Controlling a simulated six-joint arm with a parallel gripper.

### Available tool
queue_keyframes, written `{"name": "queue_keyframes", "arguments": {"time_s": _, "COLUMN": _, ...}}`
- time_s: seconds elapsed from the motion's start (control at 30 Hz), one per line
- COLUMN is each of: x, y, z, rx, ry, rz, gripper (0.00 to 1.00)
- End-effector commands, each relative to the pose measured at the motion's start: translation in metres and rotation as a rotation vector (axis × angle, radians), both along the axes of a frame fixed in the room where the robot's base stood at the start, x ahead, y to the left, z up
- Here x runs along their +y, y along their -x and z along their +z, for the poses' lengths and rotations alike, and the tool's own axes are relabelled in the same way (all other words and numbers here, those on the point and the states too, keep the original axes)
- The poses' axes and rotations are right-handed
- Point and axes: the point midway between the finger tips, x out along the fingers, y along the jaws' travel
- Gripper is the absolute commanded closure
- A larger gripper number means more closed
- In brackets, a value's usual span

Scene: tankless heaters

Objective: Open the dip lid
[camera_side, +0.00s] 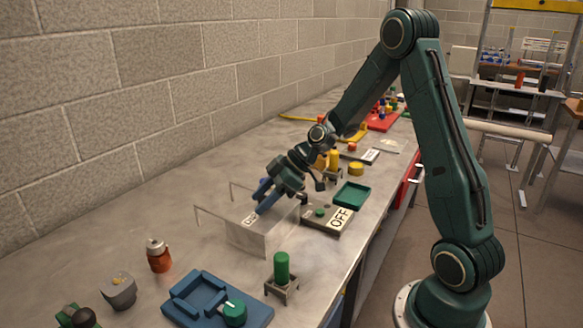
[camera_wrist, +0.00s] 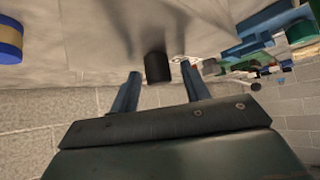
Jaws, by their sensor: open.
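A pale grey box-like part (camera_side: 250,238) with a partly hidden lettered label stands on the bench in the side view. I cannot tell for sure whether its top is the dip lid. My gripper (camera_side: 262,198) is above this part, with blue fingers apart and empty, pointing down and left. In the wrist view, a short dark cylinder (camera_wrist: 158,68) appears between the two fingertips, with a gap on each side. I see no clear contact. The label and the part's far side are partly covered by my gripper.
Thin metal rods (camera_side: 212,213) rise beside the grey part. A board marked OFF (camera_side: 341,217) and a green tray (camera_side: 352,194) are to the right. A blue tray (camera_side: 190,304), a green cylinder (camera_side: 281,267) and a red bottle (camera_side: 158,258) stand in front.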

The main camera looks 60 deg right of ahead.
Motion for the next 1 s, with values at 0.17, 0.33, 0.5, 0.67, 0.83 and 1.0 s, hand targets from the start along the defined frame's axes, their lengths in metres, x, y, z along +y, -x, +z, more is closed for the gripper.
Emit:
{"name": "queue_keyframes", "arguments": {"time_s": 0.17, "x": 0.0, "y": 0.0, "z": 0.0, "rx": 0.0, "ry": 0.001, "rz": -0.001, "gripper": 0.54}}
{"name": "queue_keyframes", "arguments": {"time_s": 0.33, "x": 0.0, "y": 0.0, "z": 0.0, "rx": 0.0, "ry": 0.001, "rz": -0.001, "gripper": 0.75}}
{"name": "queue_keyframes", "arguments": {"time_s": 0.5, "x": 0.0, "y": 0.0, "z": 0.0, "rx": 0.0, "ry": 0.001, "rz": -0.001, "gripper": 1.0}}
{"name": "queue_keyframes", "arguments": {"time_s": 0.67, "x": 0.0, "y": -0.001, "z": 0.0, "rx": 0.0, "ry": 0.001, "rz": -0.001, "gripper": 1.0}}
{"name": "queue_keyframes", "arguments": {"time_s": 0.83, "x": -0.001, "y": -0.012, "z": -0.001, "rx": 0.0, "ry": 0.002, "rz": 0.001, "gripper": 1.0}}
{"name": "queue_keyframes", "arguments": {"time_s": 1.0, "x": -0.001, "y": -0.034, "z": -0.001, "rx": -0.001, "ry": 0.001, "rz": 0.001, "gripper": 1.0}}
